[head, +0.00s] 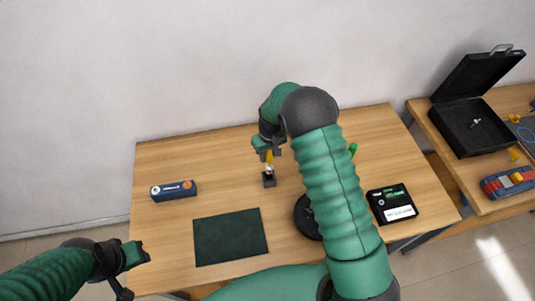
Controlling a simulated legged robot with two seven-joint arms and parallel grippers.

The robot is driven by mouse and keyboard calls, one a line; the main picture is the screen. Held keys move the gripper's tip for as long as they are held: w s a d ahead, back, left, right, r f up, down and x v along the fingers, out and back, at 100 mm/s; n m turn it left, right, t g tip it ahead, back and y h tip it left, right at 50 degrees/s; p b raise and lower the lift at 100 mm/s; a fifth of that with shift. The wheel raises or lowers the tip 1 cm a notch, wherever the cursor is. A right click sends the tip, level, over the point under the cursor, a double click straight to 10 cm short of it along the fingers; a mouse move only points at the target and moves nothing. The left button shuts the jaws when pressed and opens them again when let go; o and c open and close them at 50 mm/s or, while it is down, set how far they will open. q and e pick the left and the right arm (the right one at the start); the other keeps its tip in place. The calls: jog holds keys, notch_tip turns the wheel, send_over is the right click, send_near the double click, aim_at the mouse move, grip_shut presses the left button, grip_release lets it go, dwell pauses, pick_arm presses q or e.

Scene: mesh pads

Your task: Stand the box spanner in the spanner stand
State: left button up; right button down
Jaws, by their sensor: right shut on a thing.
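My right gripper (268,148) points down over the back middle of the table and is shut on the box spanner (269,157). The spanner shows as a small yellow part under the jaws with a paler part below it, and it looks upright. The spanner stand (269,182), a small dark block, is directly below it on the table. The spanner's lower end meets the stand in the picture; I cannot tell whether it is inside or just above. My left gripper (134,272) is open and empty at the table's front left corner.
On the wooden table (160,235) lie a blue box (173,191), a dark green mat (230,238), a black round thing (306,218) partly behind my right arm, a green-topped thing (352,148) and a black labelled box (392,205). A side table holds an open black case (472,125).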

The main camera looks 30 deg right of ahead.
aim_at(268, 167)
jog(key=shift+f+b, duration=2.95)
jog(key=shift+f, duration=1.25)
jog(key=c, duration=1)
grip_release()
jog(key=shift+c, duration=0.2)
jog(key=shift+r, duration=0.1)
